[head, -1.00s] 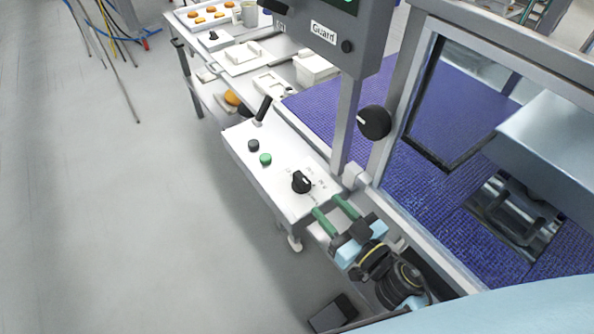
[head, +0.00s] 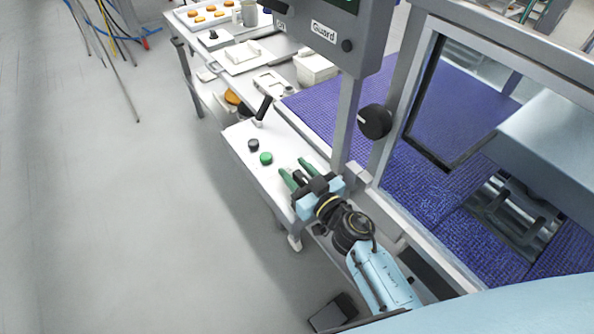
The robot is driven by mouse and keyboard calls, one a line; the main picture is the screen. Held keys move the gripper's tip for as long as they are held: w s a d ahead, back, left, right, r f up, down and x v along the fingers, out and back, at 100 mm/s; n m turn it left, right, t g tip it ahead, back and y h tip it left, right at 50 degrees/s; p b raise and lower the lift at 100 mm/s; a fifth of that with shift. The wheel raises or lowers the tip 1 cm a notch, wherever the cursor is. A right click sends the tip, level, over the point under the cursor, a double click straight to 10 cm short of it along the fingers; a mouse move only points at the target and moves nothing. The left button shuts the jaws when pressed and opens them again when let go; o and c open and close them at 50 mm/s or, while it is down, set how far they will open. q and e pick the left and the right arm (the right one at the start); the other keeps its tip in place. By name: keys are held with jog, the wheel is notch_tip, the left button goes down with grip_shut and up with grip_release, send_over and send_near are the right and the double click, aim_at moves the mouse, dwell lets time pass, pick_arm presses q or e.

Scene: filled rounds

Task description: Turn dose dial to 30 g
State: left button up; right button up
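A black pointer dial (head: 299,177) sits on the sloping white control panel (head: 238,147); small print stood around it a second ago, too small to read. I take it for the dose dial. My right gripper (head: 296,168) has its two green fingers over the panel, one on each side of the dial. The fingers are apart; I cannot tell whether they touch it. The gripper hides most of the dial and its markings, so its setting does not show. My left gripper is not in view.
A green button (head: 266,158), a black button (head: 253,145) and a black lever (head: 264,108) are on the same panel.

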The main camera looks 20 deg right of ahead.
grip_shut()
jog(key=shift+r+n+g+y+p, duration=0.1)
jog(key=shift+n+g+y+p, duration=0.2)
jog(key=shift+n+y+p, duration=0.3)
jog(key=shift+s+g+y+p, duration=0.1)
jog(key=shift+g+y+p, duration=0.2)
jog(key=shift+y, duration=0.2)
jog(key=shift+a, duration=0.1)
grip_release()
jog(key=shift+s, duration=0.1)
jog(key=v, duration=1.3)
